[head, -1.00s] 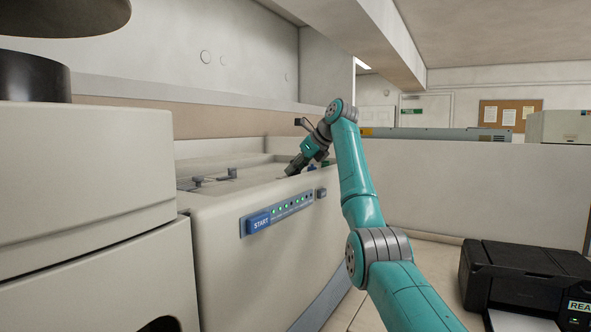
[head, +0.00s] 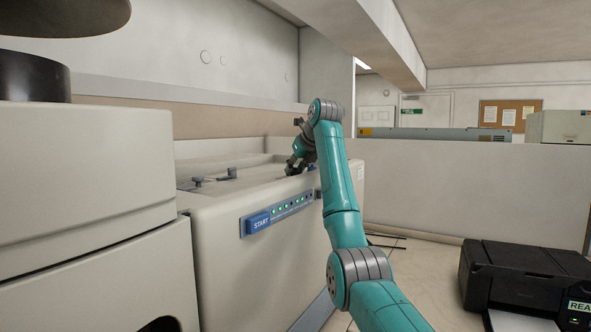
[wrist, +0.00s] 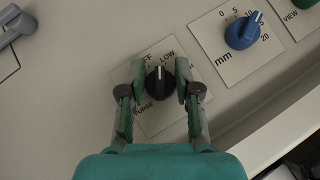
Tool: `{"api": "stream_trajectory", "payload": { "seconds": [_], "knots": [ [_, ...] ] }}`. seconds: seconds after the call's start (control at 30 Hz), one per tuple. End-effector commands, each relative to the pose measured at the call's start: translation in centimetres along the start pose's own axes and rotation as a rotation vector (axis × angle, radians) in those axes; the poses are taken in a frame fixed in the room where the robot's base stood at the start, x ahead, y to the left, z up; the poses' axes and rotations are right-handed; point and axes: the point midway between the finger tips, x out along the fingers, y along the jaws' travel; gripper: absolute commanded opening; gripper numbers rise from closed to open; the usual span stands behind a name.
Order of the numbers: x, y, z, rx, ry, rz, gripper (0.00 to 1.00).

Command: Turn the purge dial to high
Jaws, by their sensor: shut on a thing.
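The purge dial (wrist: 160,84) is a black knob with a white pointer line, on a pale label plate (wrist: 151,122) in the wrist view. Its pointer points up in the picture, between the partly hidden OFF and the LOW mark. The high mark is hidden or cut off behind the right finger. My gripper (wrist: 160,74) has one green finger on each side of the dial and is shut on it. In the head view my gripper (head: 294,167) is down at the top of the cream machine (head: 215,215), and the dial is hidden there.
A blue dial (wrist: 243,32) marked mm sits right of the purge dial, with a green VIEW dial (wrist: 301,4) beyond. A grey lever (wrist: 15,24) is at upper left. The machine's front has a START button (head: 257,222). A black printer (head: 520,275) stands at right.

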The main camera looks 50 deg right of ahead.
Motion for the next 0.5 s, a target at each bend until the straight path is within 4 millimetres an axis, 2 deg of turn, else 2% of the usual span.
{"api": "stream_trajectory", "payload": {
  "seconds": [0.23,0.27,0.33,0.5],
  "knots": [
    [0.03,-0.03,-0.05,0.000,0.001,0.000,0.00],
    [0.03,-0.03,-0.05,0.000,0.001,0.000,0.40],
    [0.03,-0.02,-0.05,0.000,0.001,0.001,0.57],
    [0.02,-0.01,-0.03,-0.001,0.001,0.001,0.58]
  ]
}}
